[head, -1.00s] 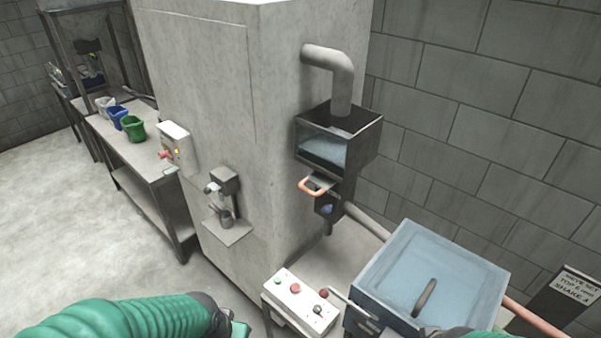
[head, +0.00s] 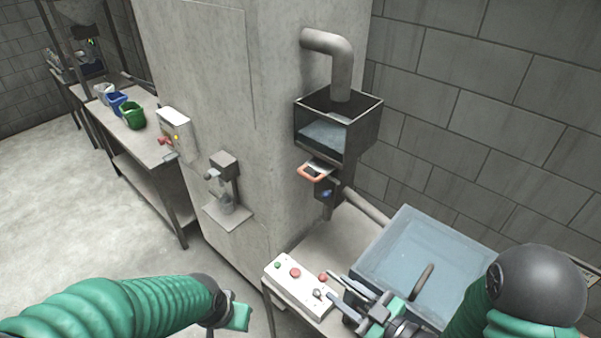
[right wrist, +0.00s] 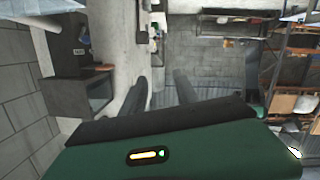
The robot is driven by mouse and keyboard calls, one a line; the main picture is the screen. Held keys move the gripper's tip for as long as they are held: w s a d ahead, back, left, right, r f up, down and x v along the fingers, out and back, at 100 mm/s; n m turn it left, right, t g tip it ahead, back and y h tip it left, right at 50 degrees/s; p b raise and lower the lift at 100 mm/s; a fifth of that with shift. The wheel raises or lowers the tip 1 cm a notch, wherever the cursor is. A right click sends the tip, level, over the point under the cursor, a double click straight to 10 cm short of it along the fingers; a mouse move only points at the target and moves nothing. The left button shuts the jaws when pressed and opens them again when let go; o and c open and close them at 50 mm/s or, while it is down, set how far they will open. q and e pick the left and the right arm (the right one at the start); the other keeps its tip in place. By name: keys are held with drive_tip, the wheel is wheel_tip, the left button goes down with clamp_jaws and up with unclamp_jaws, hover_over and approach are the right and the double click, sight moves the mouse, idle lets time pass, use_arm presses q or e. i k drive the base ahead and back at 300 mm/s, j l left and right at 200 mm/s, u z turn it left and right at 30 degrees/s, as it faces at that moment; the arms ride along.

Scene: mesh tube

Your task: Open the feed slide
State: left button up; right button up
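The feed slide (head: 312,173) is a flat plate with an orange loop handle, under the dark hopper (head: 365,132) with a clear front. The handle sticks out toward the left. My right gripper (head: 337,291) is low in the head view, beside the white button box and in front of the blue-grey tray. Its two fingers are apart with nothing between them, also in the right wrist view (right wrist: 160,88). It is clear of the handle, below it in the picture. My left gripper (head: 238,317) shows only partly at the bottom; its fingers cannot be made out.
A white button box (head: 285,281) with red and green buttons stands below the hopper. A blue-grey tray (head: 425,250) is to its right. A grey cabinet (head: 205,90) fills the middle. A bench at left holds several cups, including a green one (head: 133,116).

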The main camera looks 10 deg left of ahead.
sight(322, 167)
drive_tip(key=i, duration=0.95)
